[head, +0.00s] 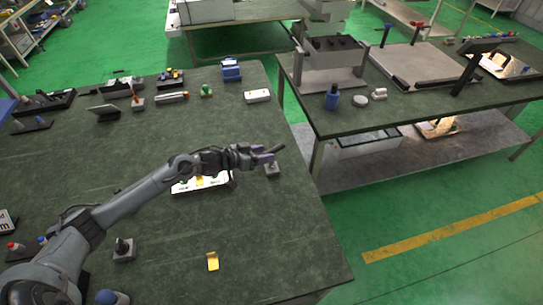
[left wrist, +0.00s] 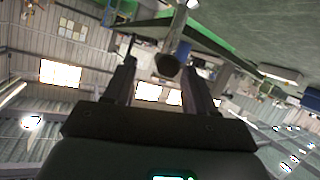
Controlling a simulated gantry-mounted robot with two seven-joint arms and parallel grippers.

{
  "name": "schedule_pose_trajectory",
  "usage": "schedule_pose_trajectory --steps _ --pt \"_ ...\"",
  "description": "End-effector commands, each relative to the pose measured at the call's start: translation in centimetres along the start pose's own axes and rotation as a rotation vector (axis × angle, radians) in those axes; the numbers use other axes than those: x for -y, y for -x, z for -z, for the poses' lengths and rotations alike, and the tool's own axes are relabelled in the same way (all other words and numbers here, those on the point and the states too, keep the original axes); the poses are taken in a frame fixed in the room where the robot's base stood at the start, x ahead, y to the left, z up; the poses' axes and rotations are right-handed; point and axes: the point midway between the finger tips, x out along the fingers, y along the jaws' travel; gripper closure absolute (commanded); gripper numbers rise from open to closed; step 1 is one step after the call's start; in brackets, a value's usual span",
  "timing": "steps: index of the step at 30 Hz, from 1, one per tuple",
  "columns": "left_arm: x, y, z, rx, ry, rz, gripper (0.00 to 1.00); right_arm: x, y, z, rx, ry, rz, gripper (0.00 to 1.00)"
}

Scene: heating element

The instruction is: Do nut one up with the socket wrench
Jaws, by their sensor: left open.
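My left gripper (head: 268,157) is open over the right part of the green table in the head view. A small grey block with an upright post (head: 273,170) stands just below its fingers. In the left wrist view, a dark round-ended piece on a grey shaft (left wrist: 168,66) shows between the two open fingers (left wrist: 163,75). It may be the socket wrench, but I cannot tell for sure, nor whether the fingers touch it. I cannot make out nut one. A second grey block with a dark post (head: 124,250) stands at the lower left. My right gripper is not in view.
A white tray (head: 188,186) lies under my left wrist. A yellow piece (head: 212,261) lies near the front. A blue box (head: 231,71) and a white block (head: 257,96) stand at the back. The table's right edge is close to the gripper. A second table (head: 420,109) stands beyond.

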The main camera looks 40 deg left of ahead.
Motion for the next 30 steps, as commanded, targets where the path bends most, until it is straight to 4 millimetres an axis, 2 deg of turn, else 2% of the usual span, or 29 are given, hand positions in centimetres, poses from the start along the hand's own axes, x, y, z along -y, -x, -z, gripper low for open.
schedule_pose_trajectory --steps 9,20,23,30 --pt "0.5 -3.6 -0.4 -0.003 0.001 0.000 0.44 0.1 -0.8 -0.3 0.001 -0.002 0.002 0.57" --pt "0.5 -4.2 -0.4 -0.001 0.000 0.000 0.44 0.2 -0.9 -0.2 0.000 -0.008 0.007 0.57" --pt "0.5 -4.2 -0.4 -0.001 0.000 0.000 0.56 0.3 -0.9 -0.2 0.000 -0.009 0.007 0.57" --pt "0.5 -4.2 -0.4 -0.001 0.000 0.000 0.93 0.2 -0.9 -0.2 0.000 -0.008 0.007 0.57"
